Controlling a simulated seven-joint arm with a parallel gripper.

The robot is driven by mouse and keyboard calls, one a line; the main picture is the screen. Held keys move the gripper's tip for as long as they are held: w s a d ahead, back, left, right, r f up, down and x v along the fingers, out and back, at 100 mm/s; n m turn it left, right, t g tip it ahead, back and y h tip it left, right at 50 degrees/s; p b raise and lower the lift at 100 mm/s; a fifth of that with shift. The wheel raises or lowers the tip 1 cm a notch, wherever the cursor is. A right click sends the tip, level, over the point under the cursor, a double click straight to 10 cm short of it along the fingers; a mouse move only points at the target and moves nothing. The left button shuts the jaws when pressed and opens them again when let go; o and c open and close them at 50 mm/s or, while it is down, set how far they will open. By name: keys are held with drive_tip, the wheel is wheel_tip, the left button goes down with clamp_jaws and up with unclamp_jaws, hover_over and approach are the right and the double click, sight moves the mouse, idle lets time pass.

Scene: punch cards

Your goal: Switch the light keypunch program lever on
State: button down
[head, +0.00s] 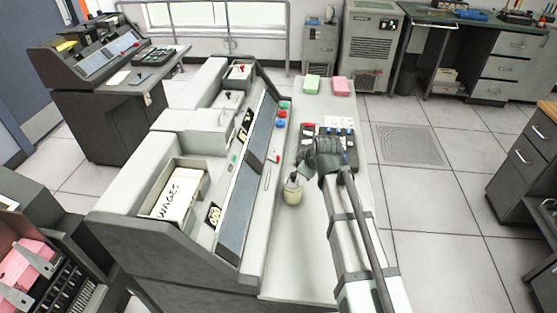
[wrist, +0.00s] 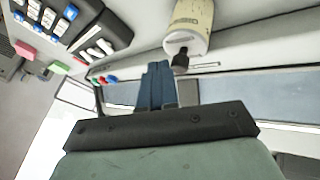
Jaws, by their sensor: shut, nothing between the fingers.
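The light keypunch (head: 170,128) stands in the middle of the head view, with a sloping dark panel (head: 248,185) along its desk side. Small levers or switches show on it: a red-tipped one (head: 238,67) near the back and a thin reddish one (head: 267,179) beside the panel. I cannot tell which is the program lever or how it is set. My gripper (head: 303,160) is over the desk, right of the panel, between the keyboard and a cream bottle. In the wrist view its fingers (wrist: 157,85) are together and hold nothing.
The cream bottle (head: 292,192) with a dark top stands close to my gripper; it also shows in the wrist view (wrist: 190,22). The keyboard (head: 345,138) lies partly behind my arm. Green (head: 311,84) and pink (head: 341,86) card stacks sit at the desk's back. A dark keypunch (head: 95,70) stands left.

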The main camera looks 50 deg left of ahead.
drive_tip(key=s+a+r+n, duration=0.1)
drive_tip(key=s+a+r, duration=0.2)
drive_tip(key=s+a, duration=0.1)
drive_tip(key=shift+s+a+n+y, duration=0.3)
drive_tip(key=shift+s+a+n, duration=0.1)
drive_tip(key=shift+s, duration=0.1)
drive_tip(key=shift+f, duration=0.15)
drive_tip(key=x, duration=1)
drive_tip(key=shift+s+a, duration=0.1)
drive_tip(key=shift+w+a, duration=0.65)
drive_tip(key=shift+w, duration=0.25)
drive_tip(key=shift+w+a, duration=0.45)
drive_tip(key=shift+w, duration=0.2)
